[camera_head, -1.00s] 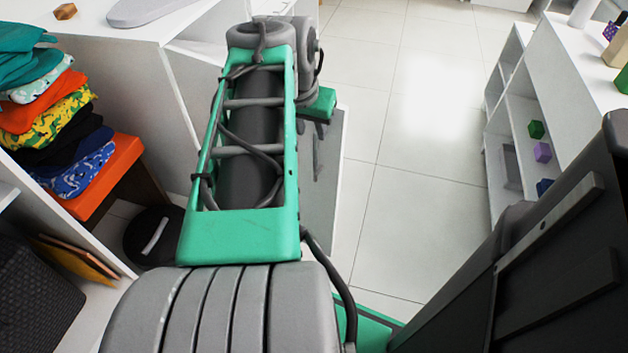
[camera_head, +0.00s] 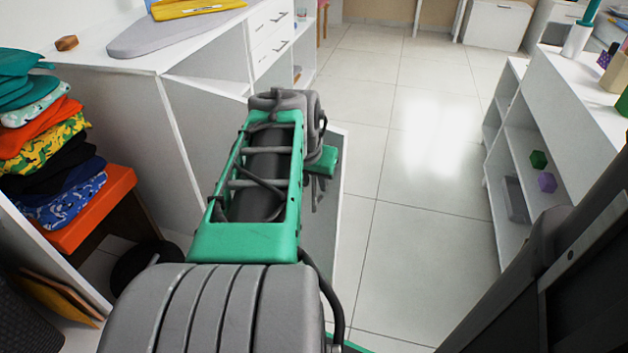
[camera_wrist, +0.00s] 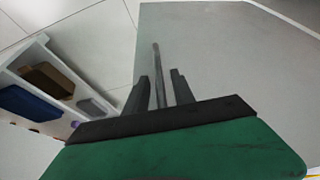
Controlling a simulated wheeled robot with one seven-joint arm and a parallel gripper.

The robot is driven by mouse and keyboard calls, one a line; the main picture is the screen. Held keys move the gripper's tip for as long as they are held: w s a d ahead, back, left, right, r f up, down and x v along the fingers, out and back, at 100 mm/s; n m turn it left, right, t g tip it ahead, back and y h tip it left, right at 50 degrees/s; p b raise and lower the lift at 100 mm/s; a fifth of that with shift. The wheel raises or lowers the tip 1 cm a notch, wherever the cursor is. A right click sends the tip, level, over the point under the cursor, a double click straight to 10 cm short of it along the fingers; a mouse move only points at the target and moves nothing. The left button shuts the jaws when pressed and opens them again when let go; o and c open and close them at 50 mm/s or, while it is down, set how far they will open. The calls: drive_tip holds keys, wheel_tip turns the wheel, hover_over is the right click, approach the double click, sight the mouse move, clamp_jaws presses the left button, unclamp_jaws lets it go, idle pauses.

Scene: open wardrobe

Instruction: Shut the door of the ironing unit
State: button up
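The ironing unit (camera_head: 130,75) is white, with a grey ironing board (camera_head: 180,33) on top, at the upper left of the head view. Its door (camera_head: 327,235) stands open as a grey panel, partly hidden behind my arm. In the wrist view the door (camera_wrist: 235,60) fills the right side, with a thin bar handle (camera_wrist: 156,65) on it. My gripper (camera_wrist: 159,88) is open, one finger on each side of the handle's near part. Gaps show beside the bar; I cannot tell whether either finger touches it. The head view mostly hides my fingers.
Folded clothes (camera_head: 45,150) are stacked on an orange-topped stool (camera_head: 95,210) at the left. A white shelf unit (camera_head: 515,150) with coloured blocks stands at the right. Tiled floor (camera_head: 415,200) between the shelf and door is clear.

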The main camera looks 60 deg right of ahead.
clamp_jaws()
idle(1.2)
